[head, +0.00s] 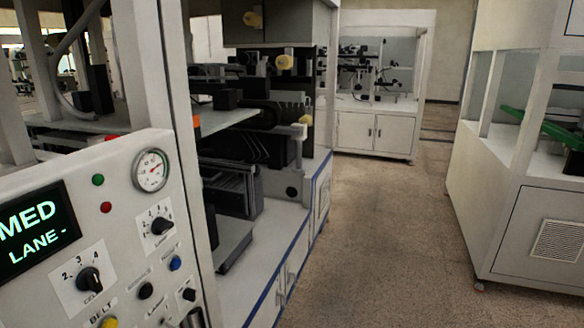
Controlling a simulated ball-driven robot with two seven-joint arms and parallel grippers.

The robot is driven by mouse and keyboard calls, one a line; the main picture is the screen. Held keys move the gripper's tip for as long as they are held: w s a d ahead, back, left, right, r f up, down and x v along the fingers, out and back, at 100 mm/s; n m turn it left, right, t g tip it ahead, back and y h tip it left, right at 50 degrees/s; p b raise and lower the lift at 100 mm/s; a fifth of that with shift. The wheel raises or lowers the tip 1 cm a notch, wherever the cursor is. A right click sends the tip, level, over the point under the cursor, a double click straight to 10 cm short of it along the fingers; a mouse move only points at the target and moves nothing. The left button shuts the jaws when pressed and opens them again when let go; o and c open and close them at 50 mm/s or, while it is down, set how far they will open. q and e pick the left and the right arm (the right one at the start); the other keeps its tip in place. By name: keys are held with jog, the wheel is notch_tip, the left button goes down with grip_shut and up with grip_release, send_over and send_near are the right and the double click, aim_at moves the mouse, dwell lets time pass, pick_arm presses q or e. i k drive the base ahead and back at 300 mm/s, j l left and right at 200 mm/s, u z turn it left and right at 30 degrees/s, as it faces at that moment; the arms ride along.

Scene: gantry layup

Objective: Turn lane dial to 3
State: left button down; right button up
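A light grey control panel (130,262) stands at the left. Its black screen (35,232) reads "MED" and "LANE -" in green. A black dial (161,225) sits on a white number plate at the upper right of the panel; the word under it is too small to read surely. A larger black dial (90,279) sits lower left on another white plate, with 2, 3 and 4 above it and a label that looks like "CELL". I cannot tell which number either pointer marks. Neither of my grippers can be made out in view.
A round gauge (151,170), a green button (98,180), a red button (106,207), a blue button (175,263) and a yellow button (109,322) share the panel. A machine bench (290,255) stands behind it. The speckled floor (400,240) is clear towards a white cabinet (535,215).

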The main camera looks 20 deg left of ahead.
aim_at(159, 225)
jog(key=u, duration=1.55)
